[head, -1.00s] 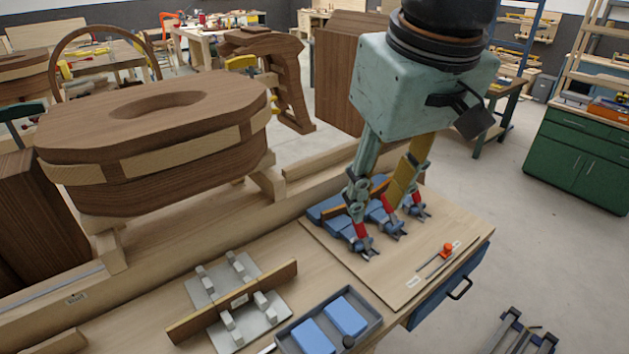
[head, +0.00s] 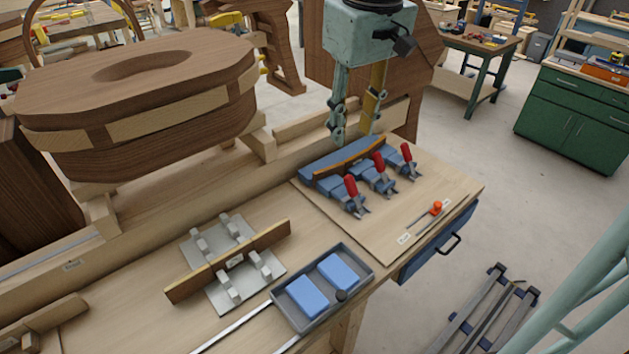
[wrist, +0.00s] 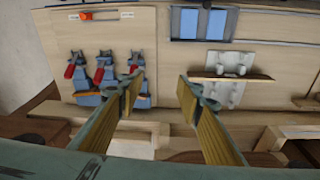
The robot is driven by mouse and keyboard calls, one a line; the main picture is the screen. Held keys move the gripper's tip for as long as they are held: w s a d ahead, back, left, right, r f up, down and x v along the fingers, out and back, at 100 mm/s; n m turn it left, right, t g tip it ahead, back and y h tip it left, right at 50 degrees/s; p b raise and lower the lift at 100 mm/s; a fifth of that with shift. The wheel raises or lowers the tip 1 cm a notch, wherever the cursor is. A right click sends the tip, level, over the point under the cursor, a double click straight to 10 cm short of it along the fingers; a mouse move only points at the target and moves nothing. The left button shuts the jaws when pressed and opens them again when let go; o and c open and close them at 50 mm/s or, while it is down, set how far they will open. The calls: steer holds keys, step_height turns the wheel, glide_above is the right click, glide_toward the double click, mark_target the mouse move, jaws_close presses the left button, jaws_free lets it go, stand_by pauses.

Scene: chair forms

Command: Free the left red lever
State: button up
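Three red-handled toggle clamps stand in a row on the board in the head view. The left red lever (head: 351,188) is closest to the grey tray, the middle red lever (head: 379,161) is beside it, and the right red lever (head: 406,152) is farthest. All three handles point up with a slight tilt. My gripper (head: 355,132) is open and empty above and behind the form, clear of the levers. In the wrist view my gripper (wrist: 160,78) also shows its fingers wide apart.
A grey tray (head: 370,278) with blue blocks and a metal jig (head: 215,290) with a wood strip lie to the left. A large wooden seat form (head: 150,128) stands on the left.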

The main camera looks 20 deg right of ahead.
steer(key=w+d+f, duration=0.4)
steer(key=w+f, duration=0.1)
steer(key=w, duration=0.2)
steer(key=n+g, duration=0.2)
glide_above(350, 176)
step_height(350, 176, down, 9)
steer(key=shift+r, duration=0.25)
steer(key=shift+f, duration=0.15)
steer(key=shift+f, duration=6.8)
steer(key=shift+c, duration=0.3)
jaws_close()
